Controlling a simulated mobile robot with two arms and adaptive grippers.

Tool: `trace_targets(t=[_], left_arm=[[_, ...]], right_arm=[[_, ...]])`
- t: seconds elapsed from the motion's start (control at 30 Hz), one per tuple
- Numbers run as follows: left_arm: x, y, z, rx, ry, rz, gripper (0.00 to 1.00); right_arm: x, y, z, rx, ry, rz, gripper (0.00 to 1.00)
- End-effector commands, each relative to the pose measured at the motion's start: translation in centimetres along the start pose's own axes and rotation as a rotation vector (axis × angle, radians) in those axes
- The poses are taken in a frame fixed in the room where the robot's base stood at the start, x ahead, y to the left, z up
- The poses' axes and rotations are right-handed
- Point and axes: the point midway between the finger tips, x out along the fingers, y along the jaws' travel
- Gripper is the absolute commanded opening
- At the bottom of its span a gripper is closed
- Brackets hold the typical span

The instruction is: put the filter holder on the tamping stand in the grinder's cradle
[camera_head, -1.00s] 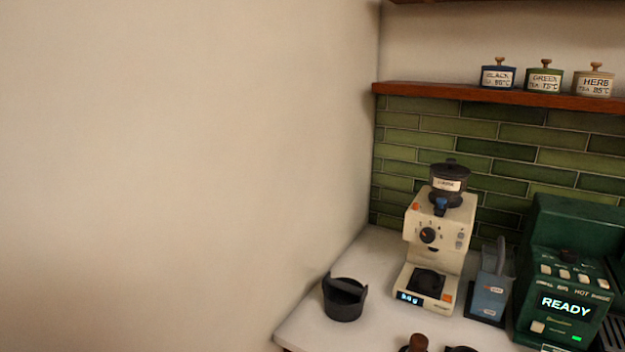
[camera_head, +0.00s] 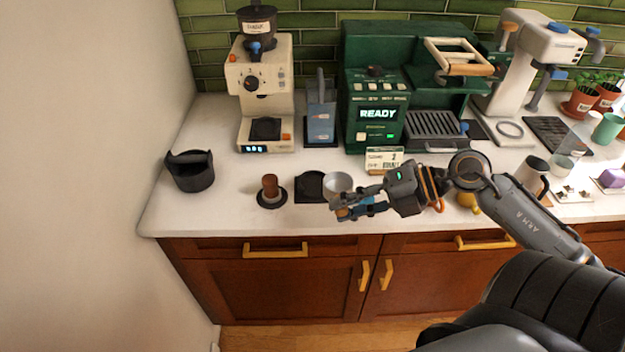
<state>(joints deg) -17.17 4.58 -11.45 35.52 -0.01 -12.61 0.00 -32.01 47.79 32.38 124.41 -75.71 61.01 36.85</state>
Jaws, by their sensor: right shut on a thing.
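The filter holder (camera_head: 337,183) shows as a silver round basket beside the dark square tamping stand (camera_head: 310,187). I cannot tell whether it still touches the stand. My right gripper (camera_head: 344,207) is shut on the filter holder, just in front of the basket near the counter's front edge; its fingers hide most of the handle. The cream grinder (camera_head: 257,80) with a dark hopper stands at the back left. Its cradle (camera_head: 265,130) is the dark part low on its front and looks empty. My left gripper is not in view.
A tamper (camera_head: 270,190) with a wooden handle stands left of the stand. A black knock bin (camera_head: 190,172) is farther left. A blue-grey container (camera_head: 320,118) and the green espresso machine (camera_head: 375,100) stand right of the grinder. Counter between stand and grinder is clear.

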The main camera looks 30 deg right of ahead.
Motion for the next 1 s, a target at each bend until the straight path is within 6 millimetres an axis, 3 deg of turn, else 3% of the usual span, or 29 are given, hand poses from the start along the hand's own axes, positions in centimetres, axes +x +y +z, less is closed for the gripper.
trace_targets(t=[0.2,0.53,0.67,1.0], left_arm=[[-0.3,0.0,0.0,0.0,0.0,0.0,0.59],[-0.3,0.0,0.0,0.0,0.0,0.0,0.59],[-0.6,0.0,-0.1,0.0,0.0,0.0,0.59],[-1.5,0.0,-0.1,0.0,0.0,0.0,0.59]], right_arm=[[-2.1,0.4,1.2,-0.01,-0.011,0.008,0.0],[-2.1,0.5,1.4,-0.012,-0.013,0.012,0.0],[-1.4,0.5,2.6,-0.013,-0.014,0.013,0.0],[2.6,-0.3,8.0,-0.012,-0.017,0.016,0.0]])
